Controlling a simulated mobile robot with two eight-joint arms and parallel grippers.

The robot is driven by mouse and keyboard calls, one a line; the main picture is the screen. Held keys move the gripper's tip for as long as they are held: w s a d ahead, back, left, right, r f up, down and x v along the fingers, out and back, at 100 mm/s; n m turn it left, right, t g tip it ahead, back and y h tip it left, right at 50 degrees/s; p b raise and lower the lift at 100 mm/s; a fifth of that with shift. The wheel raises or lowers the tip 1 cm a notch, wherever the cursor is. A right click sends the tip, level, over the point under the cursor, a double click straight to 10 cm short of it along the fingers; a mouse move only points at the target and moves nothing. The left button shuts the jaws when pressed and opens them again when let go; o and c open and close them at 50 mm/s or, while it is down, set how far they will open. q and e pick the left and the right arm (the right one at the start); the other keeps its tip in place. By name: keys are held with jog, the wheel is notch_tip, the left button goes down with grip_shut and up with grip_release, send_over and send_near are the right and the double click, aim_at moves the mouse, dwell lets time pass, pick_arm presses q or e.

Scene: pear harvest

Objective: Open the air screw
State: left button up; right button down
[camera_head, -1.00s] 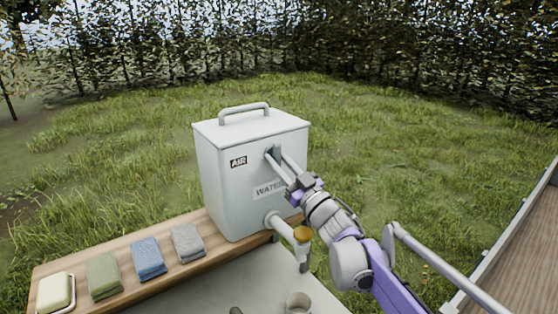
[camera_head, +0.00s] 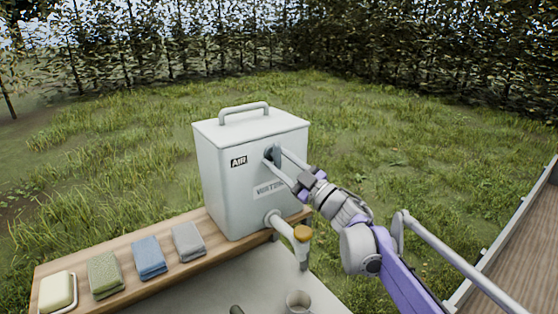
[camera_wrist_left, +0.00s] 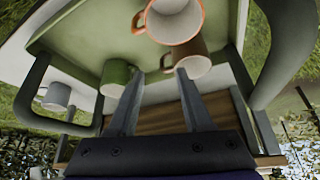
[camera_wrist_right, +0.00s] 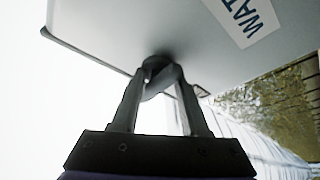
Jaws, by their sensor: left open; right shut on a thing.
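The grey water tank (camera_head: 225,190) stands on the wooden shelf, with an "AIR" label (camera_head: 238,161) on its front. The air screw is a dark grey knob (camera_wrist_right: 160,76) on the tank's front face, to the right of that label. My right gripper (camera_head: 271,157) reaches the tank front and is shut on the air screw, one finger on each side of it. In the right wrist view the knob sits between the fingertips, close against the tank wall. My left gripper (camera_wrist_left: 158,74) is open and empty in the left wrist view, beside mugs; it is out of the head view.
A tap with an orange-brown knob (camera_head: 302,233) sticks out below the "WATER" label (camera_head: 269,190). A cup (camera_head: 298,302) stands below it. Folded cloths (camera_head: 149,257) and soap (camera_head: 57,291) lie along the shelf. An orange-rimmed mug (camera_wrist_left: 175,22) and a green mug (camera_wrist_left: 116,76) are near my left gripper.

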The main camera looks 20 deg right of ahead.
jog(key=shift+a, duration=0.1)
jog(key=c, duration=0.5)
grip_release()
jog(key=shift+a, duration=0.1)
pick_arm(q)
jog(key=shift+a, duration=0.1)
pick_arm(e)
jog(key=shift+s+d+f, duration=0.15)
jog(key=shift+s+d, duration=0.1)
jog(key=shift+d, duration=0.1)
pick_arm(q)
jog(key=shift+s+f+b, duration=0.35)
jog(key=shift+f+b, duration=0.2)
jog(key=shift+f, duration=0.25)
jog(key=shift+s+f+b, duration=0.3)
jog(key=shift+f+b, duration=0.25)
jog(key=shift+f, duration=0.2)
pick_arm(e)
jog(key=shift+v, duration=5)
jog(key=shift+a, duration=0.1)
